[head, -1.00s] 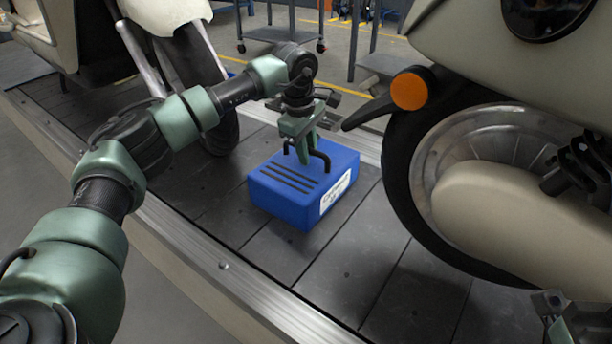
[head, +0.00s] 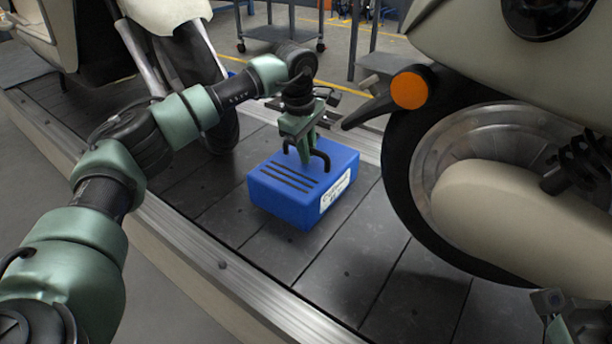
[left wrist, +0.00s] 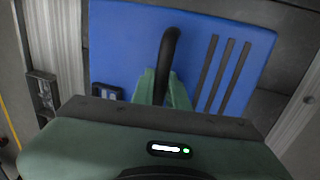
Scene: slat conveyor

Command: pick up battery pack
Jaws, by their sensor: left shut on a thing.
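The battery pack (head: 300,185) is a blue box with dark slots on top, a white label on its side and a black handle. It is over the dark slat conveyor, between two scooters. My left gripper (head: 308,155) is above it, pointing down, shut on the handle. In the left wrist view, the green fingertips (left wrist: 162,88) close around the black handle over the blue top (left wrist: 125,45). I cannot tell whether the pack's underside touches the slats. Part of my right gripper (head: 560,312) shows at the lower right edge; its fingers are not clear.
A scooter (head: 490,215) with an orange light stands close on the right. Another scooter's front wheel (head: 222,120) is behind my left arm. The conveyor (head: 235,240) has a metal edge rail (head: 222,265) in front. Bare slats lie before the pack. A cart (head: 280,35) stands behind.

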